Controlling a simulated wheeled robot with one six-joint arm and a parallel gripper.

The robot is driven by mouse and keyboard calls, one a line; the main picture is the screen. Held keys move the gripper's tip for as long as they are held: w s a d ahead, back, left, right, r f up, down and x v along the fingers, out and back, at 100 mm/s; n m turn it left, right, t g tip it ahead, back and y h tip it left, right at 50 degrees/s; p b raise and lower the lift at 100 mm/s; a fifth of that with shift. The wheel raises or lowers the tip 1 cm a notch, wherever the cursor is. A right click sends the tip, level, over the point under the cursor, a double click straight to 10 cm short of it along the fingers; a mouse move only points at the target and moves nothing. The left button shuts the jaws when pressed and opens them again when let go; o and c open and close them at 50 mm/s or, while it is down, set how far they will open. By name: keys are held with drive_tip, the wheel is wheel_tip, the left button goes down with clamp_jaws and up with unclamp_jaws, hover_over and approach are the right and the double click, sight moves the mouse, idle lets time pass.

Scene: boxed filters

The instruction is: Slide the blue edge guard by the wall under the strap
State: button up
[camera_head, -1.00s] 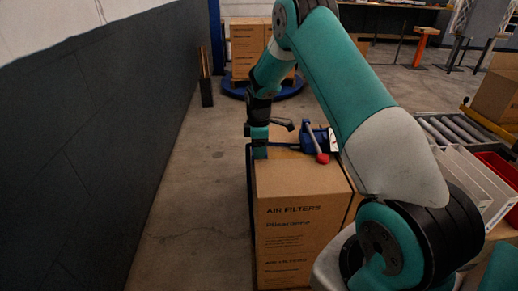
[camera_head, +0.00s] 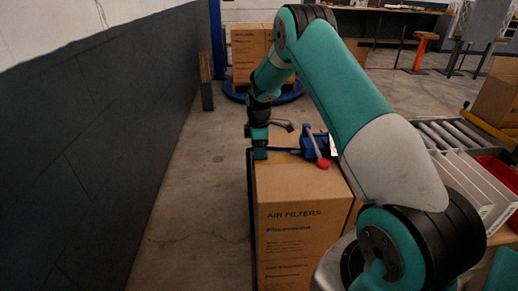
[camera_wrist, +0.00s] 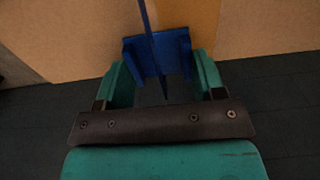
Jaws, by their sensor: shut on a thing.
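The blue edge guard (camera_wrist: 176,52) is between the teal fingers of my gripper (camera_wrist: 158,80) in the wrist view, at the edge of a cardboard box. My gripper is shut on it. The blue strap (camera_wrist: 147,18) comes down from the top of that view and crosses in front of the guard's middle. In the head view my gripper (camera_head: 259,152) is at the wall-side top edge of the air filter box (camera_head: 300,190). The guard cannot be made out there. The strap (camera_head: 284,150) runs across the box top to a blue tensioner (camera_head: 311,146) with a red knob.
The dark wall (camera_head: 110,140) stands left, with a strip of bare floor (camera_head: 195,190) between it and the box. A conveyor (camera_head: 450,132) and white bins (camera_head: 475,185) are at the right. Another box stack (camera_head: 250,55) stands behind.

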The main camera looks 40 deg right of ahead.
drive_tip(key=o, duration=1)
drive_tip(key=shift+r, duration=0.1)
wheel_tip(320, 180, up, 17)
drive_tip(key=shift+r, duration=0.2)
